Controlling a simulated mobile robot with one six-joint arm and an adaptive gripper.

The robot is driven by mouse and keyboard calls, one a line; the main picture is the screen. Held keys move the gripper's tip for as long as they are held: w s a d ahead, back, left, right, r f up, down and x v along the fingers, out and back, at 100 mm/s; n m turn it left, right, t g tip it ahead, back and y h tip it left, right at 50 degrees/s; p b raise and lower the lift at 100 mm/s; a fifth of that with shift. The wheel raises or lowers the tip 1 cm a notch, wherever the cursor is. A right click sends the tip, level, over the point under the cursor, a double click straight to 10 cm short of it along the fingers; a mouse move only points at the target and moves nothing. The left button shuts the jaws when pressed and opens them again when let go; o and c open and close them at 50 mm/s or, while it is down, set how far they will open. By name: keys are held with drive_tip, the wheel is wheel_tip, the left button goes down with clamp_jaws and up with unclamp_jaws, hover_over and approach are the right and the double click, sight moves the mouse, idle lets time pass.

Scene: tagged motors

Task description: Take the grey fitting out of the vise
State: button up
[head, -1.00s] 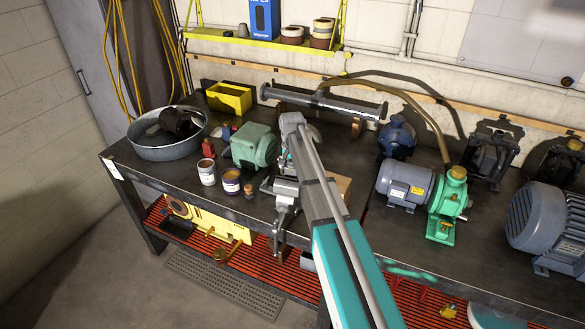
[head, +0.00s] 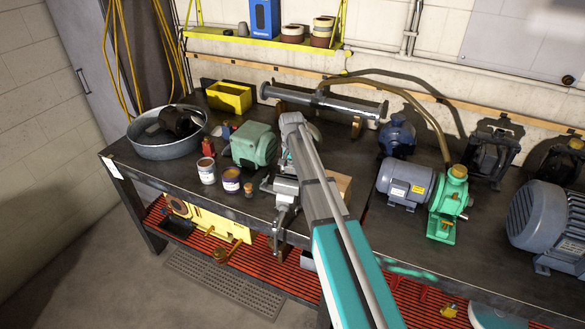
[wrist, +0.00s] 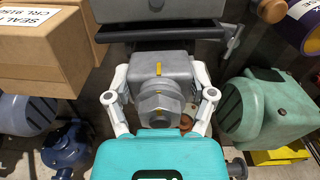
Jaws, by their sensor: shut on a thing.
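The grey fitting (wrist: 160,98) is in the middle of the wrist view, a blocky body with a hexagonal end and a yellow mark on top. My gripper (wrist: 160,78) is shut on it, one pale finger on each side. The vise (wrist: 160,12) is just beyond the fitting, with a dark jaw edge close to it. I cannot tell whether the fitting is still between the jaws. In the head view the vise (head: 284,192) stands at the bench's front edge, and my arm hides the fitting and fingers.
A cardboard box (head: 341,184) is close on the right. A blue-grey motor (head: 404,184) and green pump (head: 447,205) stand farther right.

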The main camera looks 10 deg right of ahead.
drive_tip(key=shift+s+a+r, duration=0.1)
idle(0.7)
drive_tip(key=shift+r, duration=0.1)
idle(0.4)
drive_tip(key=shift+r+p, duration=4.9)
drive_tip(key=shift+p, duration=0.25)
